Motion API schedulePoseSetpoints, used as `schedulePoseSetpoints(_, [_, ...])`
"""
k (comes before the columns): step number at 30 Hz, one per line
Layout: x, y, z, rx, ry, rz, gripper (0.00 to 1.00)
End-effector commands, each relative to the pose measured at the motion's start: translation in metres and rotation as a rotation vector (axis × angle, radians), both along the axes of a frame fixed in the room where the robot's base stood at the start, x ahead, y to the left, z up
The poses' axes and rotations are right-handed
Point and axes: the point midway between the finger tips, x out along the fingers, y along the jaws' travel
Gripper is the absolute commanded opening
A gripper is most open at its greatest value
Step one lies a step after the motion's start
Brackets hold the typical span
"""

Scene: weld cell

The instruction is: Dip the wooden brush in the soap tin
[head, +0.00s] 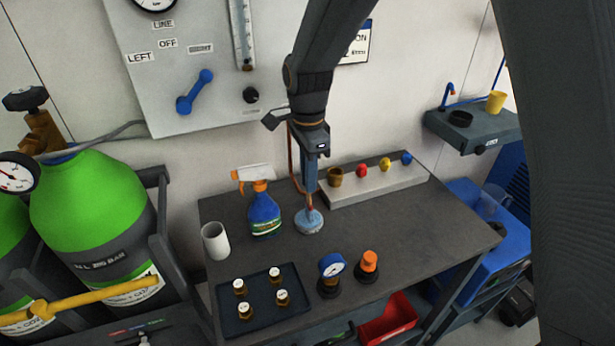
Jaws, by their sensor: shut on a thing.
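My gripper (310,182) points down over the table, shut on the wooden brush (309,208). Only a small reddish-brown part of the brush shows below the fingers; the rest is hidden by the gripper. Directly below is the soap tin (308,226), a small round tin with a pale blue top, standing on the dark table (420,222). The brush's lower end overlaps the tin's top in the head view. I cannot tell how deep it sits in the soap.
A blue spray bottle (264,215) stands just left of the tin, with a white cup (215,241) beyond. A grey rack (385,187) with coloured knobs is behind right. A dark tray (264,318), a gauge (331,268) and an orange-capped fitting (369,265) stand in front.

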Motion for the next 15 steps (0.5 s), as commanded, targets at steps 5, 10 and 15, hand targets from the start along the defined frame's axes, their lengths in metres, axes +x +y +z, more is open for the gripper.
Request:
schedulePoseSetpoints(5, [0.000,0.000,0.017,0.001,-0.003,0.000,0.00])
schedulePoseSetpoints(10, [0.000,0.000,0.029,0.001,-0.003,0.000,0.00])
schedulePoseSetpoints(15, [0.001,0.001,0.042,0.002,-0.004,0.000,0.00])
